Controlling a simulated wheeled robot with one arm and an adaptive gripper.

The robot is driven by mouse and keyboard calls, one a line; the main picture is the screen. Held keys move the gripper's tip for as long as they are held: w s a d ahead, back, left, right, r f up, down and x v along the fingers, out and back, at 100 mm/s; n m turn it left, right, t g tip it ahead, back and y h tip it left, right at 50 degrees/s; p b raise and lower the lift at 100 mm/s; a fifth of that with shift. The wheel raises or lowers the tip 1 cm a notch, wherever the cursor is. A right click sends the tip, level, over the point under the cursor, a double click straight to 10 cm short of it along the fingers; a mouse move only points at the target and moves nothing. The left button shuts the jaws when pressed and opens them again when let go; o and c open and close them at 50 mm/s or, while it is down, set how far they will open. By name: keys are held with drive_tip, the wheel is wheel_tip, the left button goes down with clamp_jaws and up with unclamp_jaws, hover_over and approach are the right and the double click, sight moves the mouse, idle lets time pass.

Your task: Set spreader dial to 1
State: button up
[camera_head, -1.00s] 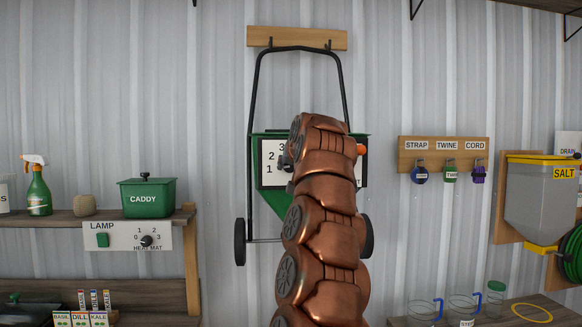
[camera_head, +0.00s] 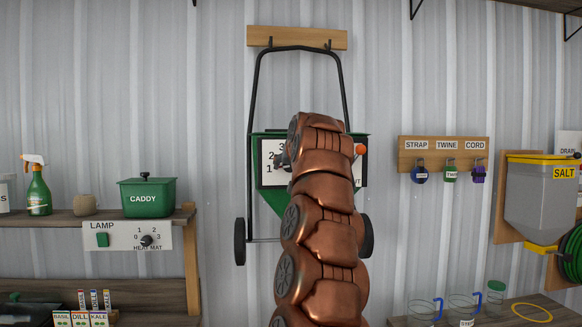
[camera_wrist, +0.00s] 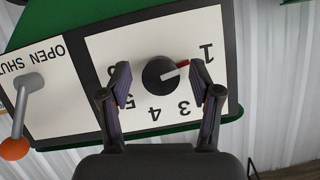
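The green spreader (camera_head: 262,207) hangs on the wall, with a white dial plate (camera_wrist: 100,58) on its front. In the wrist view the plate appears upside down. The round black dial (camera_wrist: 158,80) has a red pointer (camera_wrist: 181,65) aimed toward the numeral 1 (camera_wrist: 207,53). The numerals 3 and 4 show clearly; others are partly covered by the fingers. My gripper (camera_wrist: 162,84) is open, with one finger on each side of the dial. A gap shows on the left; the right finger is close to the pointer's tip, and contact cannot be told. My arm hides most of the plate in the head view.
An OPEN/SHUT lever with an orange knob (camera_wrist: 14,149) is beside the dial plate; the knob also shows in the head view (camera_head: 360,149). A shelf with a green caddy (camera_head: 147,198) is at left. Hooks (camera_head: 447,160) and a salt bin (camera_head: 538,195) are at right.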

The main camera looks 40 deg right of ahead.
drive_tip(key=shift+s+r, duration=0.1)
drive_tip(key=v, duration=1.1)
drive_tip(key=shift+s+a, duration=0.2)
drive_tip(key=shift+s, duration=0.1)
drive_tip(key=shift+r, duration=0.1)
idle(0.6)
